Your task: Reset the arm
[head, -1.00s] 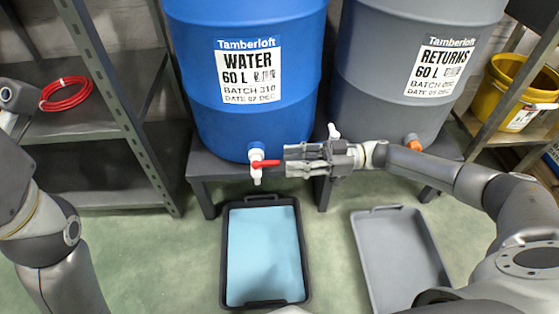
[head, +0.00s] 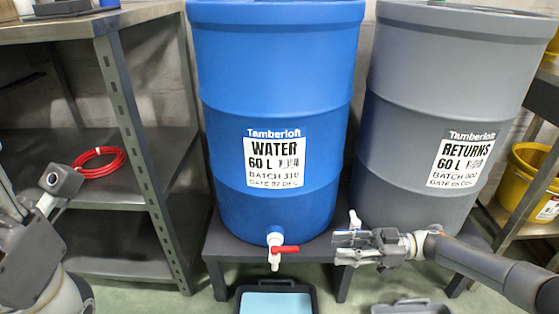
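My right gripper (head: 346,247) reaches in from the right, in front of the low stand and right of the blue drum's tap. Its two fingers point left, apart, with nothing seen between them. The blue WATER drum (head: 275,90) has a white tap with a red lever (head: 286,249). A clear gap separates the fingertips from the lever. A small white piece (head: 355,219) shows just above the gripper. My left arm is at the left edge with a dark boxy part (head: 60,180); its fingers cannot be made out.
The grey RETURNS drum (head: 440,90) stands beside the blue one on the dark stand (head: 222,245). Trays, one with a blue inside (head: 275,303), lie on the floor. A left shelf holds a red coil (head: 98,162). A yellow bucket (head: 530,185) is at right.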

